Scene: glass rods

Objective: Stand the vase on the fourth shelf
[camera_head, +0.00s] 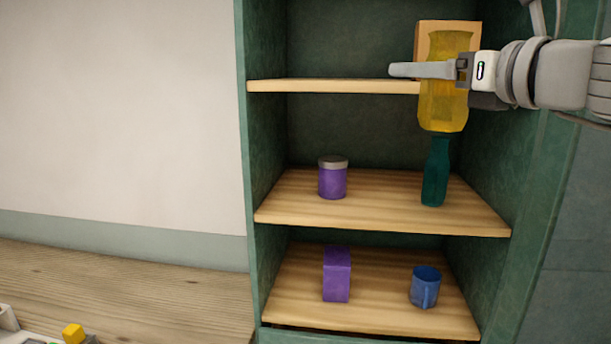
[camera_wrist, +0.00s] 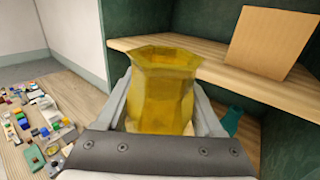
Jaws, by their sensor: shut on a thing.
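A see-through yellow faceted vase (camera_head: 442,105) is upright in my gripper (camera_head: 425,70), which is shut around its upper part. In the head view it overlaps the upper visible shelf (camera_head: 330,86) at the right and its base shows below that shelf's level. In the wrist view the vase (camera_wrist: 160,85) fills the space between the fingers, with its open rim up. The same upper shelf (camera_wrist: 205,55) is behind it there, with its front edge close to the vase. The vase appears to be in front of the shelf; the exact gap cannot be told.
A tan board or box (camera_head: 462,28) stands on the upper shelf at the right. Below are a purple jar (camera_head: 332,180) and a green bottle (camera_head: 435,180). The lowest visible shelf holds a purple box (camera_head: 337,274) and blue mug (camera_head: 424,288). The upper shelf's left is clear.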

